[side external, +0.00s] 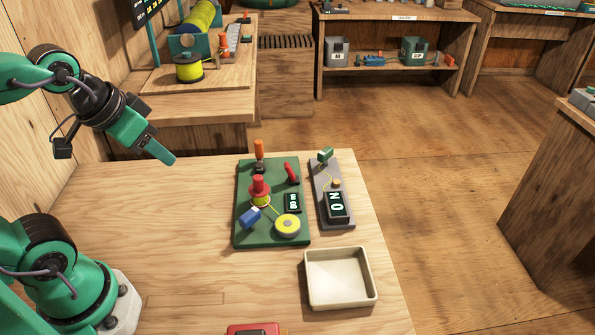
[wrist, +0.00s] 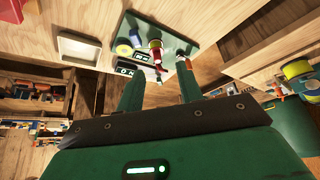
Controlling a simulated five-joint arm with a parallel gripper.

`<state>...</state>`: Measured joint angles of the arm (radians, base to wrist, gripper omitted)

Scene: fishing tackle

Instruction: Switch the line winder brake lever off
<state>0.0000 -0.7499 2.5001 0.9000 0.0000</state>
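A green board (side external: 244,228) on the table carries the line winder parts: a red lever (side external: 291,173), an orange-handled post (side external: 259,155), a red-topped spool (side external: 259,188), a blue block (side external: 249,216), a yellow reel (side external: 287,225) and a small "80 m" display (side external: 293,203). Beside it, a grey board (side external: 321,182) holds a green-topped piece (side external: 325,156) and a display (side external: 337,205) reading "ON". I cannot tell for certain which lever is the brake. My gripper (side external: 165,154) hangs above the table, left of the boards, touching nothing. The wrist view shows its fingers (wrist: 160,68) apart and empty, partly covering the boards.
A cream tray (side external: 339,277) sits in front of the boards, with a red object (side external: 254,328) at the near edge. The table's left part (side external: 150,230) is bare. A side bench (side external: 225,95) with a yellow spool and shelves stand behind.

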